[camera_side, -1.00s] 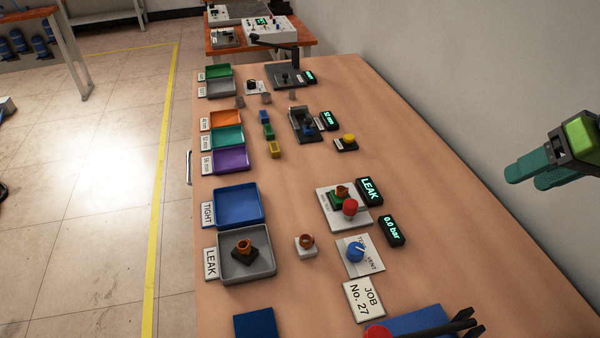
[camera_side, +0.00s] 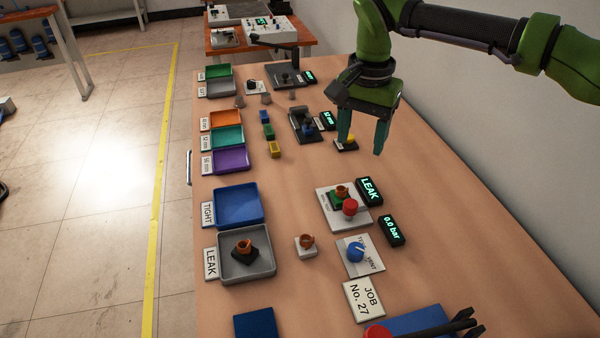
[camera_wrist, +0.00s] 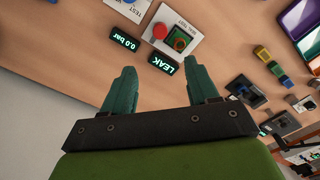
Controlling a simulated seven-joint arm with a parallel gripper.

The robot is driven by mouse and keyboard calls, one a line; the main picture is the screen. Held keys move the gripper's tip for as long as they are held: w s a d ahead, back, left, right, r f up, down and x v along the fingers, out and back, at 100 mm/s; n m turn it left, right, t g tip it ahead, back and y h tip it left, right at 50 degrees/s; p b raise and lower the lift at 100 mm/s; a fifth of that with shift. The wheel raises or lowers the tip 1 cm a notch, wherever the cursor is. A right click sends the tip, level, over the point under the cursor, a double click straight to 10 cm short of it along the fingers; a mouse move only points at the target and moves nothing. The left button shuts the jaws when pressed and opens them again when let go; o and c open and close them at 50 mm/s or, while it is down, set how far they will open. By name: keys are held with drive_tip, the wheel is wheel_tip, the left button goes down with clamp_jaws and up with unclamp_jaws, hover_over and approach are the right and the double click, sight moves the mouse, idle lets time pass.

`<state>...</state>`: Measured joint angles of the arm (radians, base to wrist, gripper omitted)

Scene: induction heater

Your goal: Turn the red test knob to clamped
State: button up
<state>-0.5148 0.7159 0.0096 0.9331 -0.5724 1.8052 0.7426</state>
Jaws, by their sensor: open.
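The red test knob (camera_side: 350,207) sits on a white test plate (camera_side: 362,219), in front of a green seat (camera_side: 335,202) that holds an orange-brown part (camera_side: 342,191). In the wrist view the red knob (camera_wrist: 160,31) shows beyond my fingers, at upper middle. My gripper (camera_side: 363,146) is open and empty, in the air above the bench, up-picture from the test plate. In the wrist view my gripper's two teal fingers (camera_wrist: 162,78) are wide apart with nothing between them. The display beside the plate reads LEAK (camera_side: 370,190).
A blue knob (camera_side: 356,252) on a vent plate and a 0.0 bar display (camera_side: 392,231) stand nearer the camera. A white block with an orange-brown part (camera_side: 306,242) is to the left. The grey LEAK tray (camera_side: 265,268) holds a part; the blue TIGHT tray (camera_side: 239,207) is empty.

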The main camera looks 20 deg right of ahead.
sight(351, 203)
wheel_tip(351, 203, down, 17)
drive_tip(key=shift+r, duration=0.15)
drive_tip(key=shift+c, duration=0.2)
drive_tip(key=c, duration=1)
